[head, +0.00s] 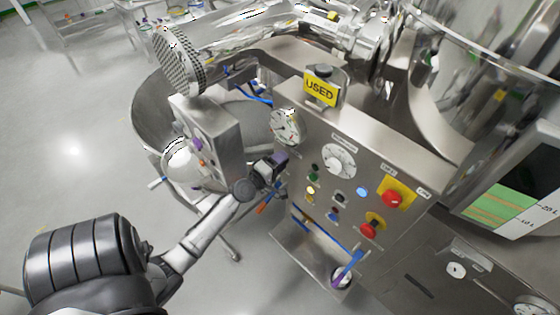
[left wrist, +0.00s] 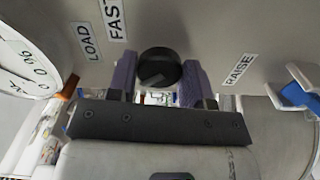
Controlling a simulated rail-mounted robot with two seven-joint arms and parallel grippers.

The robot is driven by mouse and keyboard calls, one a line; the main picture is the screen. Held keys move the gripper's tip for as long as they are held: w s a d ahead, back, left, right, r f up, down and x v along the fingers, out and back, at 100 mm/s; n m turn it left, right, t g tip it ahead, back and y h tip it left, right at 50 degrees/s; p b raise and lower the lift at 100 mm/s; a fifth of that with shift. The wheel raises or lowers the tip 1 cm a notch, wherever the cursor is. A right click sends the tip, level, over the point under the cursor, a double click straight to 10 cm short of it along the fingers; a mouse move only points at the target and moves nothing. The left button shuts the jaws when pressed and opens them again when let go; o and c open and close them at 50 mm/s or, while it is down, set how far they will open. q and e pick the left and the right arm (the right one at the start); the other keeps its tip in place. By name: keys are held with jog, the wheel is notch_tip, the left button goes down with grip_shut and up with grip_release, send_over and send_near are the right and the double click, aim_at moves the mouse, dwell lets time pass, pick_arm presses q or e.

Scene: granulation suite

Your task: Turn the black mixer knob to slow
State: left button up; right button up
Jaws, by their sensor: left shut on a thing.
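The black mixer knob (left wrist: 159,67) is a round knob on a metal panel, seen in the left wrist view between my two purple finger pads. A faint lighter mark shows on its face, but I cannot read its setting. The labels FAST (left wrist: 121,20), LOAD (left wrist: 89,41) and RAISE (left wrist: 240,69) are near it; I see no slow label. My left gripper (head: 272,167) is shut on the knob. In the head view it reaches the left side of the steel control cabinet (head: 385,160), and hides the knob there. My right gripper is not in view.
A yellow USED sign (head: 320,89) stands on the cabinet. Its front has a white dial (head: 338,161) and red buttons (head: 391,198). A round gauge (head: 286,125) is just above my gripper. A smaller steel box (head: 211,135) stands left. The floor (head: 75,150) at left is clear.

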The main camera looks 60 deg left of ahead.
pick_arm(q)
jog(key=shift+n, duration=0.5)
dwell(0.3)
jog(key=o, duration=0.9)
jog(key=shift+b+v, duration=1.8)
jog(key=shift+v, duration=5.1)
jog(key=shift+d, duration=0.1)
